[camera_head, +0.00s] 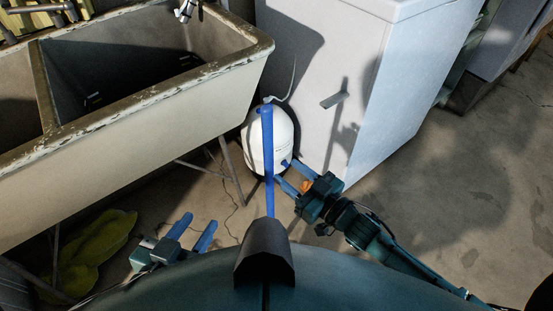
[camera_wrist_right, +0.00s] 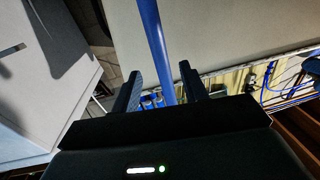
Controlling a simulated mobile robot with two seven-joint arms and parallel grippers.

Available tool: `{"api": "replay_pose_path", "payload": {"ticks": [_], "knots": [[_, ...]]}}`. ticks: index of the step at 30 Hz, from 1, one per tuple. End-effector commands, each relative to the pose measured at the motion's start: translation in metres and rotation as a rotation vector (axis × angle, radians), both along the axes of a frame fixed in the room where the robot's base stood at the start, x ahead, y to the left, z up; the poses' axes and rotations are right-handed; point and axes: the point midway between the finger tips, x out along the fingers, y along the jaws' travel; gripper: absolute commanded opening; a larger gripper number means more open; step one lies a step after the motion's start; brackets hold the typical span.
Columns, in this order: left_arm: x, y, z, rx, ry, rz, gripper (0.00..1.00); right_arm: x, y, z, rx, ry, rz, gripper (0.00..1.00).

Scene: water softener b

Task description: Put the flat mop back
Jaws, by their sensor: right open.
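The flat mop shows as a blue pole (camera_head: 267,150), close to upright in the head view, in front of a white tank. Its lower end is hidden behind my own body, and I cannot see the mop head. My right gripper (camera_head: 281,172) is open beside the pole, coming from the right. In the right wrist view the pole (camera_wrist_right: 155,40) runs between the two spread fingers of the right gripper (camera_wrist_right: 160,86), with gaps showing beside it. My left gripper (camera_head: 192,230) is open and empty, low on the left, away from the pole.
A worn double sink (camera_head: 130,135) stands at the left on thin legs. A white tank (camera_head: 283,140) stands between it and a white cabinet (camera_head: 325,70). A yellow-green cloth-like thing (camera_head: 95,245) lies on the floor at the lower left. The floor at the right is clear.

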Motion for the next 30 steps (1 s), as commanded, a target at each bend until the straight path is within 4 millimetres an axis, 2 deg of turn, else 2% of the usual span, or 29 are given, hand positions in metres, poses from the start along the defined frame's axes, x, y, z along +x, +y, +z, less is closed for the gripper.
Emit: {"api": "replay_pose_path", "payload": {"ticks": [3, 7, 12, 16, 19, 21, 27, 30], "knots": [[-0.003, 0.002, 0.003, -0.007, 0.007, 0.008, 0.36, -0.018, -0.017, 0.000, -0.002, 0.002, 0.000, 0.44], [-0.002, 0.004, 0.006, -0.013, 0.001, 0.017, 0.36, -0.029, -0.028, -0.001, -0.002, 0.001, 0.000, 0.44], [-0.001, 0.006, 0.008, -0.015, -0.005, 0.022, 0.36, -0.035, -0.033, 0.000, 0.000, 0.000, 0.000, 0.44], [-0.001, 0.006, 0.008, -0.016, -0.004, 0.022, 0.36, -0.045, -0.029, 0.004, 0.013, 0.014, -0.030, 0.44], [-0.001, 0.006, 0.008, -0.017, -0.004, 0.023, 0.36, -0.066, -0.024, 0.016, 0.029, 0.050, -0.106, 0.44], [-0.001, 0.005, 0.008, -0.017, -0.003, 0.023, 0.36, -0.083, -0.028, 0.027, 0.025, 0.090, -0.181, 0.44], [-0.001, 0.004, 0.007, -0.019, -0.001, 0.020, 0.36, -0.127, -0.063, 0.053, -0.050, 0.219, -0.367, 0.44], [-0.002, 0.004, 0.007, -0.019, 0.000, 0.019, 0.36, -0.142, -0.079, 0.061, -0.094, 0.265, -0.416, 0.44]]}}
